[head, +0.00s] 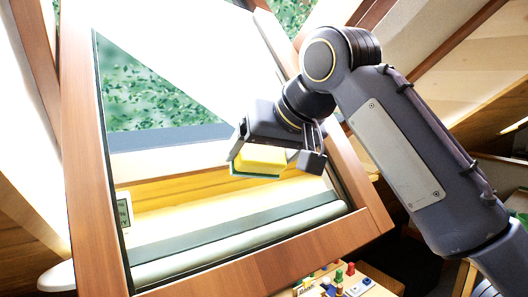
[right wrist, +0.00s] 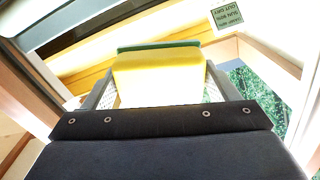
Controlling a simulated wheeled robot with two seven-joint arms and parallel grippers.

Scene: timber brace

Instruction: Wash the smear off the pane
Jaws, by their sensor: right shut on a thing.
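The pane (head: 150,95) fills a tilted wooden window frame (head: 85,150) in the head view, with foliage and bright light behind it. I cannot make out a smear in the glare. My right gripper (head: 272,158) is shut on a yellow sponge (head: 256,160) with a green layer, over the middle-lower pane. The sponge also shows between the fingers in the right wrist view (right wrist: 157,75), green layer facing away from me. I cannot tell whether it touches the glass. My left gripper is not in view.
A small label (head: 124,210) is at the pane's lower left; it also shows in the right wrist view (right wrist: 227,15). Small coloured items (head: 340,275) lie on a surface below the frame. Timber beams (head: 450,40) slope at the upper right.

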